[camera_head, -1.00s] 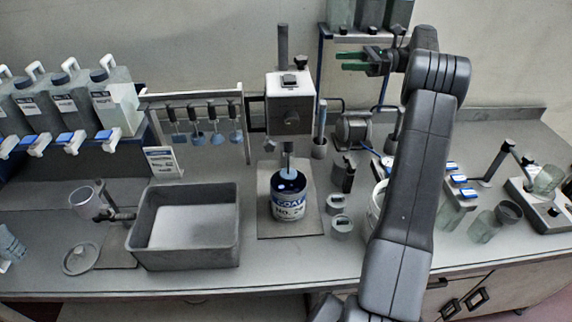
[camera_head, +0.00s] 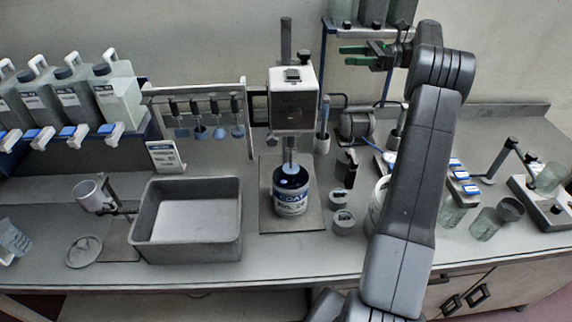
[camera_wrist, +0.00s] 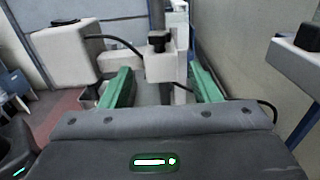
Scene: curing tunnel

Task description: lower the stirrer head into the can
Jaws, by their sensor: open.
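The stirrer has a white and dark boxy motor head (camera_head: 293,105) on an upright post (camera_head: 286,38), with a thin shaft below. A pale blue stirrer disc (camera_head: 290,168) on the shaft shows at the mouth of the can (camera_head: 291,200). I cannot tell whether it is inside the rim. The can is dark blue with a white label and stands upright on a base plate. My gripper (camera_head: 352,56) is open and empty, to the right of the post and above the motor head. In the wrist view, a block with a black knob (camera_wrist: 159,42) lies ahead between my green fingers (camera_wrist: 163,85).
A grey tub (camera_head: 150,250) stands left of the can, and a rack of small stirrers (camera_head: 205,90) hangs behind it. Small round pots (camera_head: 343,223) stand right of the can. Shelved bottles (camera_head: 375,12) sit just behind my gripper. The front counter edge is mostly clear.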

